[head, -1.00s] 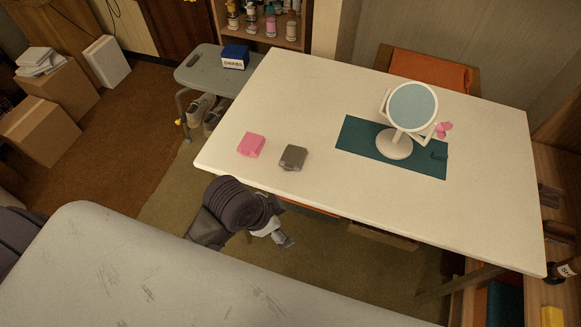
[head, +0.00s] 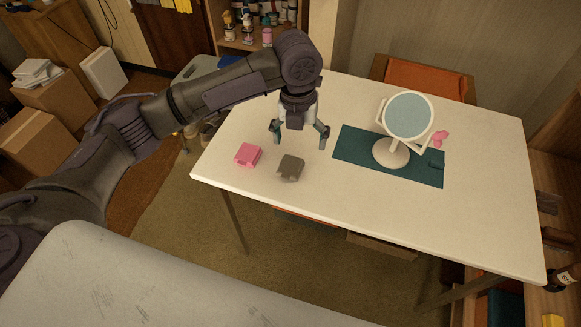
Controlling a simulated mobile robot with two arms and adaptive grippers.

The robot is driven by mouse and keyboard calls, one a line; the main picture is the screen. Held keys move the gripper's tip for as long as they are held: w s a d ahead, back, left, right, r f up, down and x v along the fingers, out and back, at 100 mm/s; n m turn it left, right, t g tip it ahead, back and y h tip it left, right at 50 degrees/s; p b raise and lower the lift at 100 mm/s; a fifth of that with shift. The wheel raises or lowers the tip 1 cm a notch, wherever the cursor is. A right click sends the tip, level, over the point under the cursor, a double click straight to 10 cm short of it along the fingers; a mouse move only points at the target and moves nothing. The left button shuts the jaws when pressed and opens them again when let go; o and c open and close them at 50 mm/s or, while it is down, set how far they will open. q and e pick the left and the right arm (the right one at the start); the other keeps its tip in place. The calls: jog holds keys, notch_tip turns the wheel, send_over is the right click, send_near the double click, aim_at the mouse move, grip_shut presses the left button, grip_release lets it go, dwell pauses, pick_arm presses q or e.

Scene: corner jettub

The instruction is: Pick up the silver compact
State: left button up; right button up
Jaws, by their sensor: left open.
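The silver compact (head: 290,168) looks like a small dark grey box. It lies on the white table (head: 400,210) near its front left edge. My left gripper (head: 299,138) points down over the table, just behind the compact in the picture. Its fingers are spread wide and nothing is between them. I cannot tell its exact height above the table. My right gripper is not in the head view.
A pink box (head: 247,155) lies close to the left of the compact. A round white mirror (head: 408,116) stands on a teal mat (head: 345,145) to the right. A pink item (head: 439,138) lies behind it. The table's front right is clear.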

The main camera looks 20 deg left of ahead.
aim_at(292, 161)
pick_arm(q)
jog(key=shift+m+y, duration=0.3)
jog(key=shift+m, duration=0.5)
jog(key=f, duration=0.3)
jog(key=w+a+f, duration=0.1)
jog(key=f, duration=0.3)
jog(key=a+f, duration=0.1)
jog(key=f, duration=0.3)
jog(key=shift+w+a, duration=0.1)
jog(key=shift+w, duration=0.1)
jog(key=shift+c, duration=0.2)
jog(key=c, duration=1.3)
